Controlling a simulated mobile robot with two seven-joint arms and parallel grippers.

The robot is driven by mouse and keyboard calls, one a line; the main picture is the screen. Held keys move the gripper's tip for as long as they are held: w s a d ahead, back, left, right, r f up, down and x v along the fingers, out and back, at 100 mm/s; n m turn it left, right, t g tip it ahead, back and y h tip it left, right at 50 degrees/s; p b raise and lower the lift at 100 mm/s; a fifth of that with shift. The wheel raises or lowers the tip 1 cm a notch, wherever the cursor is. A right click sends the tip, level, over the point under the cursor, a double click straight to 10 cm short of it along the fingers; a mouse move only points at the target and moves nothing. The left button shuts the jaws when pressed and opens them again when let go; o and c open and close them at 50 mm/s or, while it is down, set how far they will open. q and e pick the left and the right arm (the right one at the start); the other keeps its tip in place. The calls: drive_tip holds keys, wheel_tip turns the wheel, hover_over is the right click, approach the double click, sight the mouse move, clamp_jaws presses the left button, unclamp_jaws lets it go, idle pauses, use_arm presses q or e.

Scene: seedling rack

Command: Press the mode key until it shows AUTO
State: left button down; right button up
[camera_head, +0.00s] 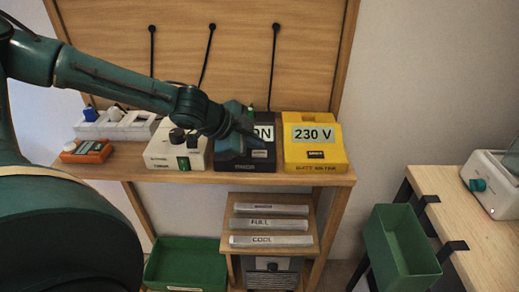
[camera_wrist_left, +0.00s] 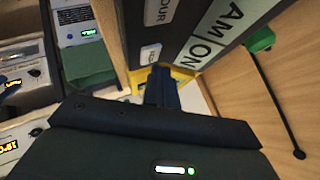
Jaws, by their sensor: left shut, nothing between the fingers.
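A dark box (camera_head: 262,165) stands on the shelf with a pale display (camera_head: 264,132), partly hidden behind my left gripper; "ON" shows there. In the left wrist view the display (camera_wrist_left: 225,30) reads "AM | ON". Keys beside it include one marked "HOUR" (camera_wrist_left: 158,10) and a small white one (camera_wrist_left: 150,53) whose lettering I cannot read fully. I cannot tell which is the mode key. My left gripper (camera_head: 257,138) is shut and empty in front of the box; its fingertips (camera_wrist_left: 160,75) are near the small white key. Contact cannot be told. My right gripper is not in view.
A yellow box (camera_head: 330,162) with "230 V" stands right of the dark box. A white box (camera_head: 165,158) with dark knobs stands left. An orange device (camera_head: 87,151) and white socket strip (camera_head: 125,127) lie farther left. Green bins (camera_head: 186,265) stand below; a table (camera_head: 450,195) is at right.

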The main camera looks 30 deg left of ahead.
sight(255, 154)
use_arm(q)
drive_tip(key=shift+r, duration=0.3)
wheel_tip(255, 154, up, 5)
drive_tip(key=p, duration=0.5)
drive_tip(key=shift+f, duration=0.1)
idle(0.7)
